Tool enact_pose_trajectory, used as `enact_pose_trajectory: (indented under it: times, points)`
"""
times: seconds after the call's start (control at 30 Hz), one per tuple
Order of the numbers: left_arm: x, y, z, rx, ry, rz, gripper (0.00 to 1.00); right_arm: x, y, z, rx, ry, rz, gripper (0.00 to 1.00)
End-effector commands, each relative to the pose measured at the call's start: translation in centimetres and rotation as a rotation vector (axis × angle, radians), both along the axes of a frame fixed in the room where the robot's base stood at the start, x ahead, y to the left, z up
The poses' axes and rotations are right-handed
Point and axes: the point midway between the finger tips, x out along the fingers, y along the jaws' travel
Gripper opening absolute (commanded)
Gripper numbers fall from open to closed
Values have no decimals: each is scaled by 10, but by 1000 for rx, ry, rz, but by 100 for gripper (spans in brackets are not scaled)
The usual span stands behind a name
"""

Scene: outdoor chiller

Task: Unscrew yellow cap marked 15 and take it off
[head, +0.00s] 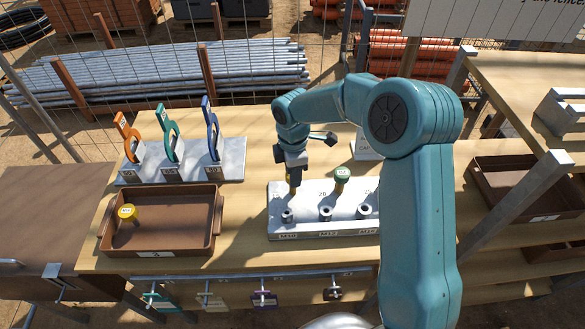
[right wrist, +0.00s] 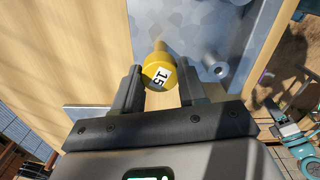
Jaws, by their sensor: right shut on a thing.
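The yellow cap marked 15 (right wrist: 160,76) sits between the two fingers of my right gripper (right wrist: 159,84) in the right wrist view, its numbered top facing the camera. In the head view, my right gripper (head: 293,172) points down over the back left of the grey block (head: 310,228), shut on the cap (head: 293,189). Most of the cap is hidden there by the gripper. I cannot tell whether its lower end is in the block or clear of it. My left gripper is not in view.
A green cap (head: 342,175) stands in the block, right of my gripper. Bare sockets line the block's front. A brown tray (head: 170,247) at left holds another yellow cap (head: 128,212). A rack of coloured handles (head: 183,165) stands behind it. Table between tray and block is clear.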

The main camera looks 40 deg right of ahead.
Motion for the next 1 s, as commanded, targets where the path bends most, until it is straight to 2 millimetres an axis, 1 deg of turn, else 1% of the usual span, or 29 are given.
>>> enact_pose_trajectory:
  times: [0.03, 0.1, 0.2, 0.23, 0.27, 0.3, 0.5, 0.53, 0.57, 0.8, 0.87, 0.9, 1.0]
  points:
    - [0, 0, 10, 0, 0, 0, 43, -1, 0, 3, 1, 6, 113, 0]
    - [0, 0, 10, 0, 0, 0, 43, -1, 0, 0, 2, 5, 198, 0]
    - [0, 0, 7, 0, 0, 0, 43, -1, 0, -2, 1, 4, 204, 0]
    - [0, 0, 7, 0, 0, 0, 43, -1, 0, -2, 1, 4, 204, 48]
    - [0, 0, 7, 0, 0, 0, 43, -1, 0, -2, 1, 4, 203, 57]
    - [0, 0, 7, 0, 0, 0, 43, -1, 0, -2, 1, 3, 203, 71]
    - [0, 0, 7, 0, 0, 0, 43, -1, 0, -1, 0, 2, 201, 71]
    - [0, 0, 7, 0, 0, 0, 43, -1, 0, -1, 0, 2, 201, 74]
    - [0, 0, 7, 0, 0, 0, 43, -1, 0, -1, 0, 2, 201, 75]
    - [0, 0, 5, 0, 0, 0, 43, 0, 0, -2, 0, 1, 186, 75]
    - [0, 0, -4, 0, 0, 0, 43, 0, 0, -5, 0, -1, 76, 75]
    - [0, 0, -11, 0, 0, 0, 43, 0, 0, -7, 0, -1, -37, 75]
    - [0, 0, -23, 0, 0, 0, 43, 0, 0, -6, 1, -1, -313, 75]
